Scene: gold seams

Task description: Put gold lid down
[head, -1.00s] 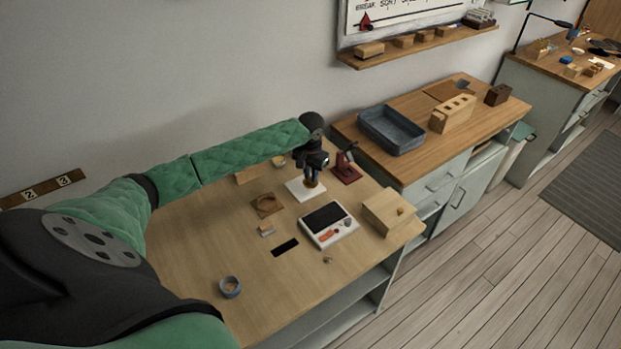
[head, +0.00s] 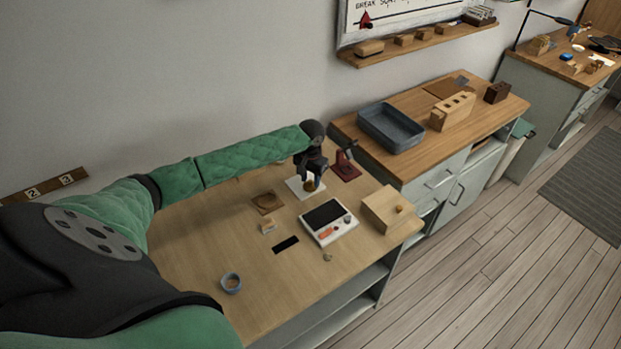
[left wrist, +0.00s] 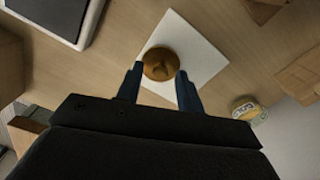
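The gold lid (head: 311,186), round with a small raised middle, is at the white square sheet (head: 293,188) on the near wooden table. In the left wrist view the lid (left wrist: 161,64) shows over the white sheet (left wrist: 205,60), between my left fingertips. My left gripper (head: 311,179) points down at the lid, its dark blue fingers spread on either side. In the left wrist view my left gripper (left wrist: 160,76) shows narrow gaps beside the lid. Whether the lid's underside touches the sheet is hard to see. My right gripper is out of view.
A dark red stand (head: 346,166) is close right of the gripper. A scale (head: 328,222), a wooden box with a knob (head: 385,209), a recessed wooden square (head: 267,202), a small block (head: 268,227) and a small bowl (head: 231,283) stand around. The table's left part is clear.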

